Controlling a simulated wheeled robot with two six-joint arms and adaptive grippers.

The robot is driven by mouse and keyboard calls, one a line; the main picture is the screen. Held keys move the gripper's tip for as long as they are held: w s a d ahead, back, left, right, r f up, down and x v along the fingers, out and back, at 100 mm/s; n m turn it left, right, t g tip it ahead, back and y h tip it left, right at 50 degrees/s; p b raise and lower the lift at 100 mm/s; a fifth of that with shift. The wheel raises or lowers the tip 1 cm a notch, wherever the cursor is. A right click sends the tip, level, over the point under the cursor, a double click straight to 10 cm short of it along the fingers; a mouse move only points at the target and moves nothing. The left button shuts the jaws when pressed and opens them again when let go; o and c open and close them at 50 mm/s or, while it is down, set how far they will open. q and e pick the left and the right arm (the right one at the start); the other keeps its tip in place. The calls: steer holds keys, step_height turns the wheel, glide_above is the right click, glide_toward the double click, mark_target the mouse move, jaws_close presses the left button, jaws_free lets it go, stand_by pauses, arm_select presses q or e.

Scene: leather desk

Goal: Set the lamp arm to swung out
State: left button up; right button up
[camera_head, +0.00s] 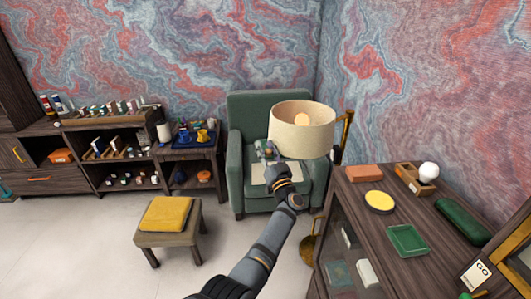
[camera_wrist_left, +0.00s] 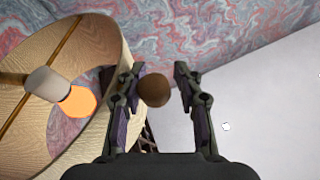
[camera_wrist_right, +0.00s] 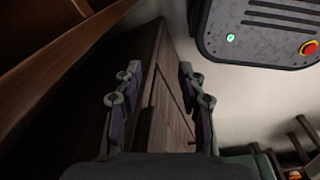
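The lamp's beige drum shade (camera_head: 301,130) hangs in front of the green armchair, with a brass arm (camera_head: 347,132) to its right. In the left wrist view the shade (camera_wrist_left: 103,60) is seen from below at the left, with its glowing bulb (camera_wrist_left: 78,101). My left gripper (camera_head: 266,150) is beside the shade's lower left edge. It is open; a round brown knob (camera_wrist_left: 154,90) appears between its fingers, nearer the left one. I cannot tell if they touch. My right gripper (camera_wrist_right: 158,72) is open and empty, near dark wooden furniture, and is not in the head view.
A green armchair (camera_head: 247,115) stands behind the shade. A dark cabinet (camera_head: 352,205) at right carries a green tray (camera_head: 407,241), a yellow disc (camera_head: 380,201) and other items. A stool with a yellow cushion (camera_head: 166,213) stands left. Open floor lies in front of the stool.

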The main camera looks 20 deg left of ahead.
arm_select(q)
step_height(320, 180, up, 8)
steer(key=shift+a+r, duration=0.15)
steer(key=shift+r, duration=0.1)
